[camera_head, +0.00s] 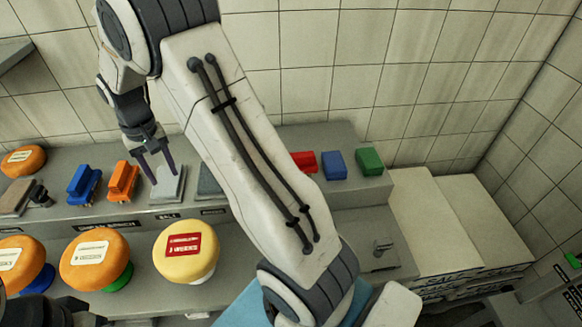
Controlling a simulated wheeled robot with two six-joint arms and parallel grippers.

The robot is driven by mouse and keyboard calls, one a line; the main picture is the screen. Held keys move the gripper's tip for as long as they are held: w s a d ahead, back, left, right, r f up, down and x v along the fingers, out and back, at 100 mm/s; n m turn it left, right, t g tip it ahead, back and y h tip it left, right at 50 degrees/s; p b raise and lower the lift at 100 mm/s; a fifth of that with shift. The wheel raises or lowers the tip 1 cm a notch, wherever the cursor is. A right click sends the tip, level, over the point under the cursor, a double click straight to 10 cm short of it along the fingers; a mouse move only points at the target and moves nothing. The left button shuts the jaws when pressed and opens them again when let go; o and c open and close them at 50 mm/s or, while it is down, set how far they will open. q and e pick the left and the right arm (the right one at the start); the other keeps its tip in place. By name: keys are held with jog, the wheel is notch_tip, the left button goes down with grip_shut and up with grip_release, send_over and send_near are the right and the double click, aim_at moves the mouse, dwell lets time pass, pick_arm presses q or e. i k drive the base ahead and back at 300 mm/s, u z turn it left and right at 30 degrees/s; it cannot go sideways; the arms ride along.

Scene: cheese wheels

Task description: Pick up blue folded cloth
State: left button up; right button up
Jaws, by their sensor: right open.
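The blue folded cloth (334,165) is a small blue block-like bundle on the raised grey shelf. It sits between a red folded cloth (304,161) and a green folded cloth (370,161). My right gripper (159,174) is open and empty, its fingers pointing down over a small grey plate-like item (168,186) on the shelf. It is well to the left of the blue cloth. My right arm crosses the middle of the view and hides part of the shelf between them.
Blue (84,184) and orange (122,181) brushes stand left of my right gripper. Orange cheese wheels (95,262) and a yellow one with a red label (186,252) are on the lower counter. A tiled wall is behind.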

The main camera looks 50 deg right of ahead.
aim_at(335, 169)
jog(key=u, duration=0.1)
jog(key=k, duration=0.7)
jog(key=z, duration=1)
jog(key=i, duration=0.5)
